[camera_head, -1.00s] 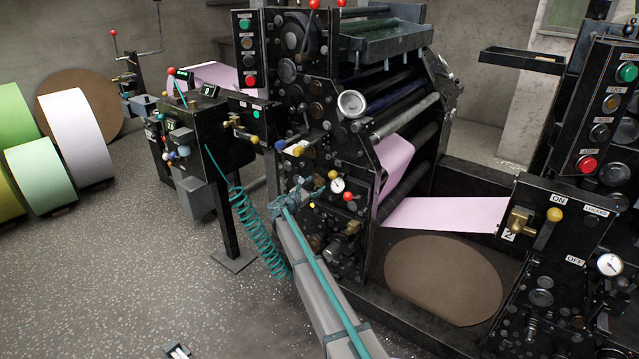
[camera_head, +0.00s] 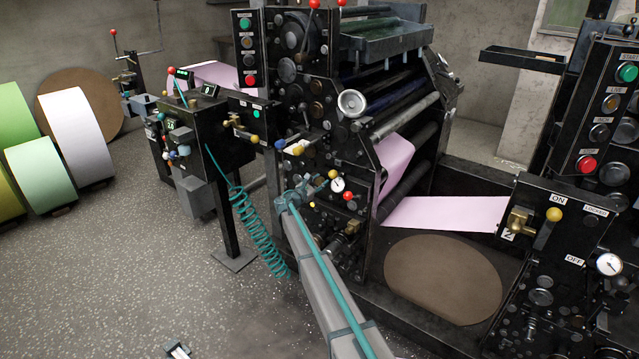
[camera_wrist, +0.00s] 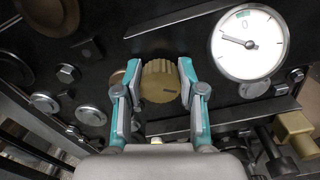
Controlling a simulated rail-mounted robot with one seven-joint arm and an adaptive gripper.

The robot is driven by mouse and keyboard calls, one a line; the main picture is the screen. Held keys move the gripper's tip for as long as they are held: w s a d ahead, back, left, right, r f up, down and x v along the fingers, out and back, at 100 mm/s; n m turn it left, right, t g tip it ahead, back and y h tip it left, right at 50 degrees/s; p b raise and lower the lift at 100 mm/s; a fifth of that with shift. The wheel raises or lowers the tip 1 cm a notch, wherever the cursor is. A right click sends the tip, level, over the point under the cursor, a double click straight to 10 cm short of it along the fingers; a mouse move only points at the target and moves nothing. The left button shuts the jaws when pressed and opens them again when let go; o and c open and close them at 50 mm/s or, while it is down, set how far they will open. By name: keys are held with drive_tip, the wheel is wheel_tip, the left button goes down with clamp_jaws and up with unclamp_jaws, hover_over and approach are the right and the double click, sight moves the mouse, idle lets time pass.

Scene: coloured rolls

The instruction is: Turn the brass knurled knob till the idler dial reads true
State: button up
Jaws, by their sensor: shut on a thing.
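In the wrist view the brass knurled knob (camera_wrist: 160,81) sits on a dark machine panel. My gripper (camera_wrist: 160,88), with teal-and-grey fingers, is shut on it, one finger at each side. The round white idler dial (camera_wrist: 249,43) is to the right of the knob. Its dark needle points left and slightly up, away from the green mark at the top of its face. In the head view my gripper (camera_head: 316,188) is at the press's lower front panel, just left of the small dial (camera_head: 338,185). The knob cannot be made out there.
A red ball knob (camera_head: 348,196) and a yellow ball knob (camera_head: 333,174) stand close to the gripper. In the wrist view a brass block fitting (camera_wrist: 296,130) is at lower right, and several bolt heads lie left. A coiled teal hose (camera_head: 262,235) hangs left of my arm.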

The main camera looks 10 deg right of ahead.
drive_tip(key=shift+f+m+b, duration=0.1)
drive_tip(key=shift+m+b, duration=0.2)
drive_tip(key=shift+b, duration=0.15)
drive_tip(key=m+b, duration=0.2)
drive_tip(key=b, duration=0.1)
drive_tip(key=shift+f+b, duration=0.2)
drive_tip(key=shift+b, duration=0.1)
drive_tip(key=m+b, duration=0.4)
drive_tip(key=b, duration=0.2)
drive_tip(key=shift+s+d+f+m, duration=0.1)
drive_tip(key=shift+m, duration=0.3)
drive_tip(key=m+b, duration=0.4)
drive_tip(key=b, duration=0.1)
drive_tip(key=shift+m+b, duration=1.15)
drive_tip(key=shift+m, duration=0.05)
drive_tip(key=shift+r, duration=0.2)
drive_tip(key=o, duration=1.1)
drive_tip(key=shift+o, duration=0.2)
